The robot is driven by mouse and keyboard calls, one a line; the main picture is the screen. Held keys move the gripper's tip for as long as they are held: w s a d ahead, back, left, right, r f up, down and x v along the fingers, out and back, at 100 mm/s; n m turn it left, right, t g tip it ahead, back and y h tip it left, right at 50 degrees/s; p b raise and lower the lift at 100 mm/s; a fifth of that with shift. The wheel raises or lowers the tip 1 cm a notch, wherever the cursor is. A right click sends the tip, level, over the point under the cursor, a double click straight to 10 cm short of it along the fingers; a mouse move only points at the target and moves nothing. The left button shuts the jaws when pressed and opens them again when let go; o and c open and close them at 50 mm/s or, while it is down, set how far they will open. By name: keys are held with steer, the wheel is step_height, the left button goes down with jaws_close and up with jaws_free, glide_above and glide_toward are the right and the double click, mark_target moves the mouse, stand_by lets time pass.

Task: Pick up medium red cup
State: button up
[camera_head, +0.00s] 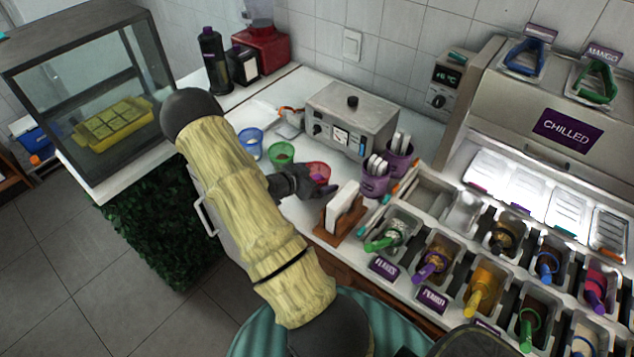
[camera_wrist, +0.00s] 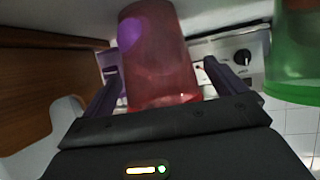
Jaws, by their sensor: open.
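The red cup (camera_head: 319,168) stands on the white counter, in a row with a blue cup (camera_head: 250,141) and a green cup (camera_head: 281,153) to its left. My gripper (camera_head: 306,181) is at the red cup, on its near left side, partly covering it. In the wrist view the red cup (camera_wrist: 160,60) is between my two open fingers (camera_wrist: 165,80), with a visible gap at least on the right. The green cup (camera_wrist: 295,55) shows at the right edge of that view. Any finger contact with the red cup is hidden from the head view.
A grey control box (camera_head: 352,118) stands behind the cups. Purple cups with white utensils (camera_head: 375,182) and a wooden holder with white napkins (camera_head: 340,212) stand to the right. Topping bins (camera_head: 440,255) lie farther right. A glass case (camera_head: 95,90) stands at the left.

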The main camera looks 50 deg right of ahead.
steer(key=c, duration=1.1)
steer(key=shift+r, duration=0.1)
step_height(320, 180, up, 10)
steer(key=shift+b, duration=0.35)
